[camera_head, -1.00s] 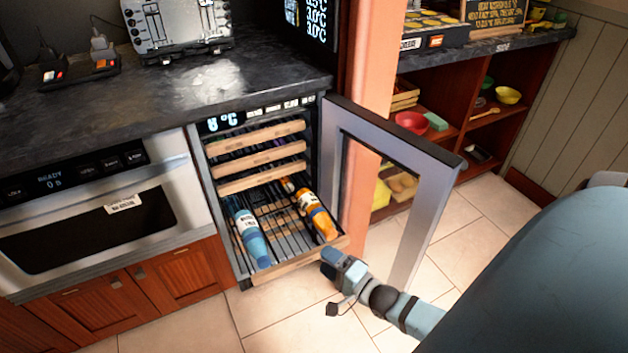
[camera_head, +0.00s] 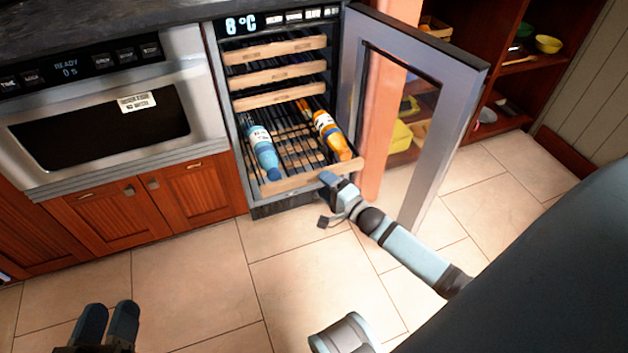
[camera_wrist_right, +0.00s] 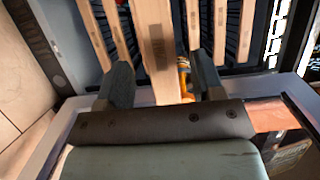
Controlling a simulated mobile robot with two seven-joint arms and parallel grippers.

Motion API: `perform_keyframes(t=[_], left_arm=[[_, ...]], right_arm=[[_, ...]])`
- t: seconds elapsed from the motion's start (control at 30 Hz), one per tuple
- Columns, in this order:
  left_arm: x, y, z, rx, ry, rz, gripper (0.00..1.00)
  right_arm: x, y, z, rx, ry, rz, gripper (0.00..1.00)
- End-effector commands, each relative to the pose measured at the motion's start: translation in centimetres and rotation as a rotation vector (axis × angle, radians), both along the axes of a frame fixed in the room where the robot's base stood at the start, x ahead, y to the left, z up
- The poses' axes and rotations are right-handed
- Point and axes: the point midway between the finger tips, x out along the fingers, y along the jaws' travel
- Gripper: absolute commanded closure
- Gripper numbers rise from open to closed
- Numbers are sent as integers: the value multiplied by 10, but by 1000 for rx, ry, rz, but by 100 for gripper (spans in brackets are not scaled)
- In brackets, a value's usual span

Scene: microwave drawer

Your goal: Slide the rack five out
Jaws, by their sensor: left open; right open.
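The wine cooler stands open, and its lowest visible rack (camera_head: 312,177), with a pale wooden front, is slid out. A blue bottle (camera_head: 262,150) and an orange bottle (camera_head: 331,136) lie on it. I cannot tell from a label which rack is number five. My right gripper (camera_head: 328,182) is at the right part of that wooden front. In the right wrist view, the open fingers of my right gripper (camera_wrist_right: 163,85) stand on either side of a wooden rack front (camera_wrist_right: 155,45); contact is unclear. My left gripper (camera_head: 108,315) is open and empty, low over the floor at lower left.
Several wooden-fronted racks (camera_head: 277,73) sit pushed in above. The cooler's glass door (camera_head: 455,110) is swung open on the right, beside my right arm. An oven (camera_head: 115,110) and cabinets (camera_head: 190,195) are at left. The tiled floor (camera_head: 200,275) in front is clear.

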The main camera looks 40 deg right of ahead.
Motion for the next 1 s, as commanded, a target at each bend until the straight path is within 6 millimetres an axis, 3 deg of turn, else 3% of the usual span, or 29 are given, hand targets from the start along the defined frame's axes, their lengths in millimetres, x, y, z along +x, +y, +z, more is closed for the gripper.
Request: perform_keyframes(t=[0.1, 0.3, 0.67, 0.77, 0.93, 1.0], left_arm=[[0, -1, -15, 19, 32, -13, 57], [1, 0, -21, 44, 37, -20, 57], [1, 0, -22, 50, 37, -22, 57], [1, 0, -22, 50, 37, -22, 57], [2, 0, -22, 50, 37, -22, 57], [2, 0, -22, 50, 37, -22, 57]], right_arm=[[23, 4, -3, -1, -2, 1, 38], [44, 7, -2, 1, 1, 0, 38], [49, 8, 0, 0, 1, 1, 38], [49, 8, 0, 0, 1, 1, 57], [49, 8, 0, 0, 1, 1, 96], [49, 8, 0, 0, 1, 1, 100]])
